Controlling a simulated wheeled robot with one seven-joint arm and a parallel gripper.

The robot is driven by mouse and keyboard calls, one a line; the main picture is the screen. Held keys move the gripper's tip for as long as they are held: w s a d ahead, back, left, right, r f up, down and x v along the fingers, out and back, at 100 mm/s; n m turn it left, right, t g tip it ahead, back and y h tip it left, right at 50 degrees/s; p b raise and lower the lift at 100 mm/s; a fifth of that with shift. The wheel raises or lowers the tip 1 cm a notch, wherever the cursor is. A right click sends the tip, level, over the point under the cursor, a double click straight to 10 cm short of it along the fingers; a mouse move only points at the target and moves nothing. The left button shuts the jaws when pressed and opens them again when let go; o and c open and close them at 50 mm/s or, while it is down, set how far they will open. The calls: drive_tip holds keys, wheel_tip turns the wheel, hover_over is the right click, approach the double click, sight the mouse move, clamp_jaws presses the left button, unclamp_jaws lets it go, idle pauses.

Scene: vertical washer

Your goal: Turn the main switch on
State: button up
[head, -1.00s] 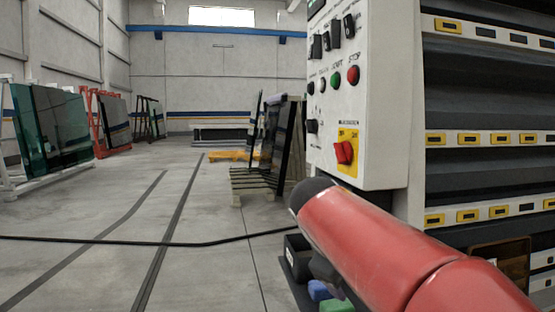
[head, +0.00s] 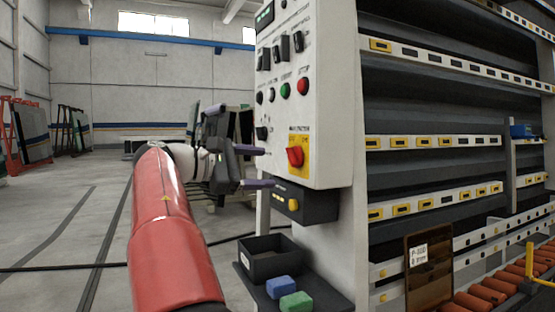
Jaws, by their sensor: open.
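The main switch (head: 295,157) is a red rotary knob on a yellow plate, low on the white control panel (head: 325,100) of the washer. My gripper (head: 262,168) is left of the panel, at about the height of the switch. Its two purple-grey fingers are spread apart, one above the other, and point right toward the panel. It is empty. The fingertips appear left of the red knob, with no clear contact. The exact depth between fingertips and knob cannot be told.
Above the switch are a green button (head: 284,89), a red stop button (head: 302,87) and black knobs. The washer's slatted racks fill the right. Open floor lies left.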

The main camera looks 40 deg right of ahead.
sight(289, 156)
drive_tip(key=shift+g+h, duration=0.4)
drive_tip(key=shift+h, duration=0.2)
drive_tip(key=d, duration=0.2)
drive_tip(key=s+d+r, duration=0.1)
drive_tip(key=d+r, duration=0.1)
drive_tip(key=d, duration=0.1)
drive_tip(key=shift+s+d, duration=0.2)
drive_tip(key=shift+d, duration=0.1)
drive_tip(key=shift+c, duration=0.4)
drive_tip(key=c, duration=0.9)
